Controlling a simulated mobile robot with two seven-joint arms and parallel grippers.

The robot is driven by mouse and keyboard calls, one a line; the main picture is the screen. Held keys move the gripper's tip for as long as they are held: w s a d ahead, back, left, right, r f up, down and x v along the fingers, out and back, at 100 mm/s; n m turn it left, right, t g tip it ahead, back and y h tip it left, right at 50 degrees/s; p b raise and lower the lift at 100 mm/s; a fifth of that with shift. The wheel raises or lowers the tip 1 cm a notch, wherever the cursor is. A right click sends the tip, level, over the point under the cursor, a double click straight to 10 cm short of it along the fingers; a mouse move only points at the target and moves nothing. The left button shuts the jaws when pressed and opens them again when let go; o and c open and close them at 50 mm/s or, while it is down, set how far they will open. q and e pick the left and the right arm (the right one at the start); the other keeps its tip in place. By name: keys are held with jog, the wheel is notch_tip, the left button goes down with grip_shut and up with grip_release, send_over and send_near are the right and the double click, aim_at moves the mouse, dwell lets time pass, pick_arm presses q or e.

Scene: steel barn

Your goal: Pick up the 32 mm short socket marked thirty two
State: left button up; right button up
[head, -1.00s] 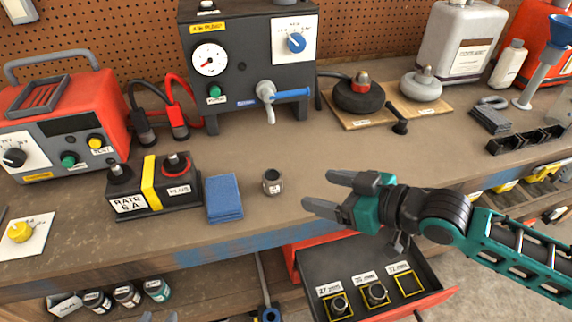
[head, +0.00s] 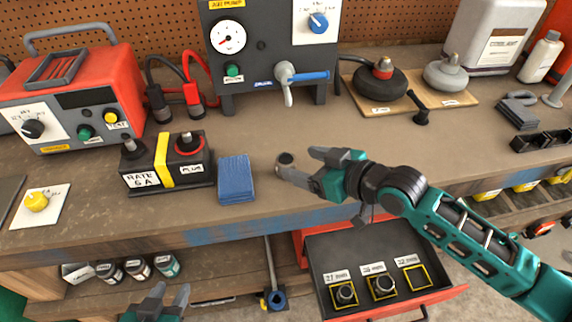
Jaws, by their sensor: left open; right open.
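The socket's marking is not readable now. My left gripper (head: 170,289) is open at the bottom edge, below the bench front.
A blue cloth pad (head: 236,178) and a battery (head: 168,163) lie left of the socket. A pump box with a blue-handled tap (head: 287,80) stands behind. Bare bench lies between.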

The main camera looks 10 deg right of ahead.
aim_at(291, 162)
jog(key=x, duration=0.4)
jog(key=shift+s+a+f, duration=0.15)
jog(key=shift+c, duration=0.2)
jog(key=c, duration=1.2)
